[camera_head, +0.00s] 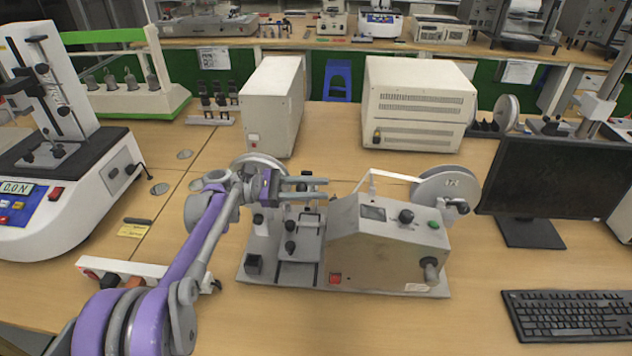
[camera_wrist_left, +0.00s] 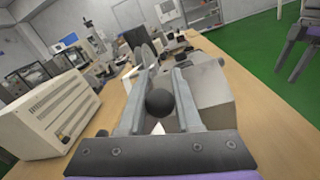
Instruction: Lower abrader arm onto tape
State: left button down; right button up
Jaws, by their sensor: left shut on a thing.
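The abrader machine (camera_head: 385,250) is a beige box with a dial, a green button and a red switch, on a grey base plate in the middle of the bench. A flat reel (camera_head: 448,187) stands at its back right, and another reel (camera_head: 259,163) is partly hidden behind my left gripper (camera_head: 316,188). The gripper reaches in from the left over the machine's left part. In the left wrist view, its fingers (camera_wrist_left: 160,78) are shut on a round black knob (camera_wrist_left: 160,102). The abrader arm below the knob and the tape under it cannot be made out clearly.
A force tester (camera_head: 75,185) stands at the left. Two beige boxes (camera_head: 272,105) (camera_head: 418,105) stand behind the machine. A monitor (camera_head: 555,178) and keyboard (camera_head: 568,315) are at the right. A low bar (camera_head: 130,268) lies near my left arm. The front middle bench is clear.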

pick_arm(q)
jog(key=shift+f, duration=0.1)
jog(key=c, duration=0.6)
grip_release()
jog(key=shift+a, duration=0.1)
jog(key=a, duration=1)
jog(key=shift+s+a+f, duration=0.15)
jog(key=shift+s+a, duration=0.2)
jog(key=shift+d, duration=0.1)
